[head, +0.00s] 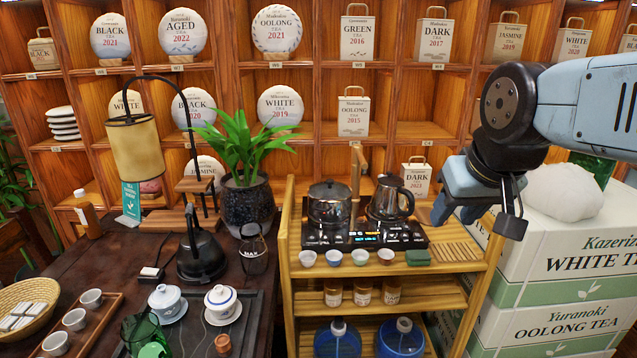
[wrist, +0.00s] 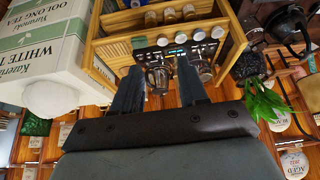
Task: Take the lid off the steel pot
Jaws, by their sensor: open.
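The steel pot (head: 329,208) stands on the left part of a black two-plate cooker on the wooden cart's top. Its lid (head: 329,189) sits on it, with a small knob on top. In the wrist view, which is upside down, the pot (wrist: 204,73) shows right of the fingers, partly hidden by one. My gripper (head: 477,215) is open and empty, in the air right of the cooker and apart from the pot. Its two fingers also show in the wrist view (wrist: 160,72).
A steel kettle (head: 390,200) stands close right of the pot. Several small cups (head: 333,258) line the cart's front edge, beside a slatted mat (head: 457,252). Tea boxes (head: 560,265) are stacked at right. Shelves (head: 425,130) stand behind; a potted plant (head: 247,205) is at left.

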